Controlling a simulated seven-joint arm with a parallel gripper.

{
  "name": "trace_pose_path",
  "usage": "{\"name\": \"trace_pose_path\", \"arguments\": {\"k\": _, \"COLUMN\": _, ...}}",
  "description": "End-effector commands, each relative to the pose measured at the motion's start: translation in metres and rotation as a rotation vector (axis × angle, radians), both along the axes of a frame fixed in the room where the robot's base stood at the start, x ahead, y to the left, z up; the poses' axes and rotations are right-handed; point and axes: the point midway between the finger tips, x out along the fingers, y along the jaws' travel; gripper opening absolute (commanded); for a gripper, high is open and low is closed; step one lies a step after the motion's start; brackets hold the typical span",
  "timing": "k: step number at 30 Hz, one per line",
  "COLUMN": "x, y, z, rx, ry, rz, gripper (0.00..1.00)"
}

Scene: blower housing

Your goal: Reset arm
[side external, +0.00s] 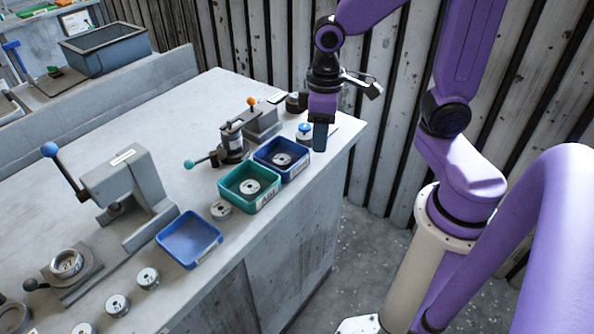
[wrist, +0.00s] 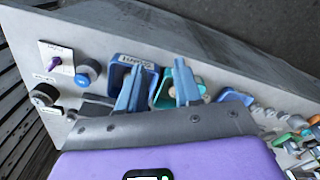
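My gripper (side external: 319,138) hangs pointing down near the right end of the grey workbench (side external: 190,105), beside the dark blue tray (side external: 303,173). In the wrist view, the two blue fingers of my gripper (wrist: 160,72) stand apart with nothing held between them. The dark blue tray holds a metal ring part (side external: 282,159). The teal tray (side external: 267,202) next to it holds another ring part (side external: 249,187). Both trays also show below the fingers in the wrist view, partly hidden by them.
An empty blue tray (side external: 188,240) lies further left, with several loose ring parts along the front edge. A press with a blue-knobbed lever (side external: 125,185) and a fixture with teal and orange knobs (side external: 232,140) stand behind. A blue-topped part (side external: 304,130) is near my gripper.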

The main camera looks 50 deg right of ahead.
Motion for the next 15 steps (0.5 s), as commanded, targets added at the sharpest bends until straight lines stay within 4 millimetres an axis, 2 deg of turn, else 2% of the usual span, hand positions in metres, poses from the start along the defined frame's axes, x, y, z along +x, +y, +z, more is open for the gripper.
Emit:
{"name": "trace_pose_path", "arguments": {"k": 4, "x": -0.038, "y": 0.012, "z": 0.007, "rx": 0.004, "ry": -0.005, "rz": 0.175, "gripper": 0.34}}
{"name": "trace_pose_path", "arguments": {"k": 9, "x": -0.08, "y": 0.018, "z": 0.011, "rx": 0.006, "ry": -0.008, "rz": 0.365, "gripper": 0.34}}
{"name": "trace_pose_path", "arguments": {"k": 15, "x": -0.116, "y": 0.017, "z": 0.014, "rx": 0.008, "ry": -0.009, "rz": 0.532, "gripper": 0.34}}
